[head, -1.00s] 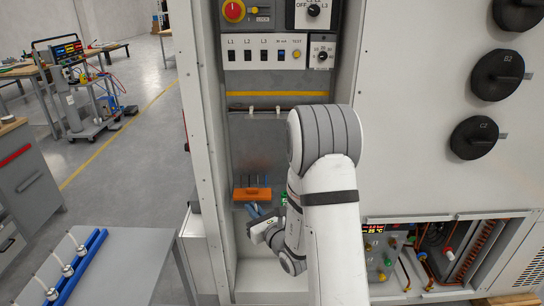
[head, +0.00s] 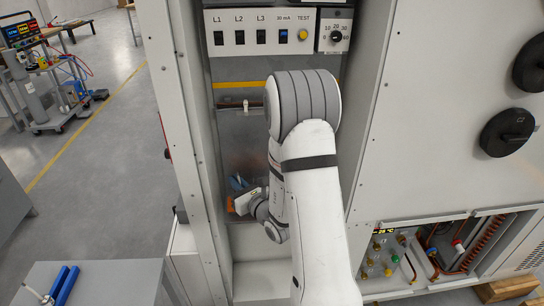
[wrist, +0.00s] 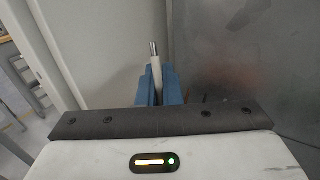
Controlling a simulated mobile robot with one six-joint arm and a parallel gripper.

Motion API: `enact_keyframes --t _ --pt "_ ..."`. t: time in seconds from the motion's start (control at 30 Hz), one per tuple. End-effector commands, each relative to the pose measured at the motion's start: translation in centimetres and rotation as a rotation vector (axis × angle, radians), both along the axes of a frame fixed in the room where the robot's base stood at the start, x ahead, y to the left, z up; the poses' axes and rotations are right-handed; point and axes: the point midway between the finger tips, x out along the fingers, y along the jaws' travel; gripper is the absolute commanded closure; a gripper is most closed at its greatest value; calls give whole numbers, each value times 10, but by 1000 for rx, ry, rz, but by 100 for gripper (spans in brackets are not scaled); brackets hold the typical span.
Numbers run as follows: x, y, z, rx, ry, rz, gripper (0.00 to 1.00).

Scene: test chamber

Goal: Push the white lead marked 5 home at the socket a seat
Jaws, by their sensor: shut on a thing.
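In the wrist view, my gripper (wrist: 158,92) has blue fingers shut on a white lead (wrist: 156,68). The lead stands up from between the fingers and ends in a bare metal pin. No number can be read on it. In the head view, my gripper (head: 238,184) is inside the tall cabinet bay, near its left wall, and the lead cannot be made out there. A small part of an orange block (head: 230,205) shows beside the gripper; the rest is hidden behind it. I cannot pick out socket a in either view.
The cabinet's left wall (head: 180,130) stands close to my gripper. A grey metal back panel (wrist: 255,75) is on the right in the wrist view. A switch panel (head: 262,33) is above. A table with a blue rack (head: 63,285) is at lower left.

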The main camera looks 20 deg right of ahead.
Motion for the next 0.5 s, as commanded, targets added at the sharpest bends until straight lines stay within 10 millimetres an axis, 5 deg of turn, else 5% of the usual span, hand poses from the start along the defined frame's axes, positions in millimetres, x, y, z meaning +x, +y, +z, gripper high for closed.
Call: enact_keyframes --t 0.5 --pt "4 -1 3 -1 -2 33 100"
